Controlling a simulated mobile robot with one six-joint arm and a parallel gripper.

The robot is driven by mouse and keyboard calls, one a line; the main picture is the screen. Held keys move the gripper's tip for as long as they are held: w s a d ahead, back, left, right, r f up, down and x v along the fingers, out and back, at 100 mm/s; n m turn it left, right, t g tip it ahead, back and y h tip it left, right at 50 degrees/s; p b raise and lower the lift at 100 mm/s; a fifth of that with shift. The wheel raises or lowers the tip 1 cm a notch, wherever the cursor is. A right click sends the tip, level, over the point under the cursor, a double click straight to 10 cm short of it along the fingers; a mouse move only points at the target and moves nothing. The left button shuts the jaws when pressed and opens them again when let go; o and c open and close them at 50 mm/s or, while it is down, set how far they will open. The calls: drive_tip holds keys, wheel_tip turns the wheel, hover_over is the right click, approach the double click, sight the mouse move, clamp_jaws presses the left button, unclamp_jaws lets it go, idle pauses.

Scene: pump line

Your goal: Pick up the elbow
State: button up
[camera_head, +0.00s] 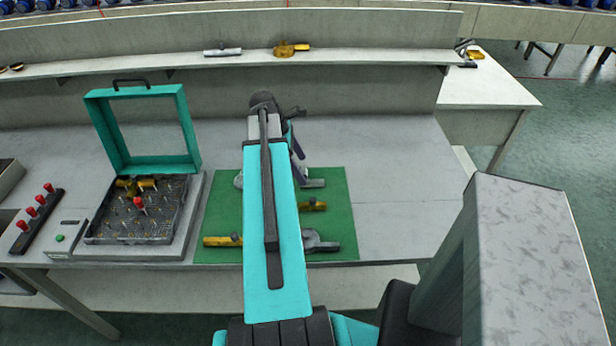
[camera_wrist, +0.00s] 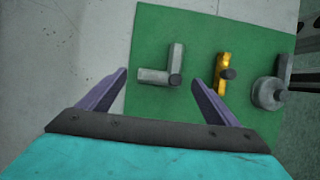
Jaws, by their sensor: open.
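The elbow (camera_wrist: 176,62) is a grey L-shaped pipe piece lying on the green mat (camera_wrist: 215,110). In the wrist view it lies between and a little beyond my fingertips, with one leg pointing up and the other left. My gripper (camera_wrist: 160,77) is open and empty, its two purple fingers apart on either side of the elbow in the picture. In the head view my gripper (camera_head: 297,148) hangs over the far part of the mat, and only one grey leg of the elbow (camera_head: 314,183) shows. My arm hides the rest.
A yellow fitting (camera_wrist: 223,74) and a grey round-bodied part (camera_wrist: 268,92) lie right of the elbow in the wrist view. A fixture tray (camera_head: 150,225) with pins and a raised teal frame (camera_head: 190,130) stands left of the mat. The bench right of the mat is clear.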

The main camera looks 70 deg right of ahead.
sight(304, 172)
drive_tip(key=shift+p+x, duration=0.45)
drive_tip(key=shift+x, duration=1.55)
drive_tip(key=shift+w, duration=0.15)
drive_tip(key=c, duration=1.2)
drive_tip(key=shift+c, duration=0.2)
drive_tip(key=shift+r, duration=0.1)
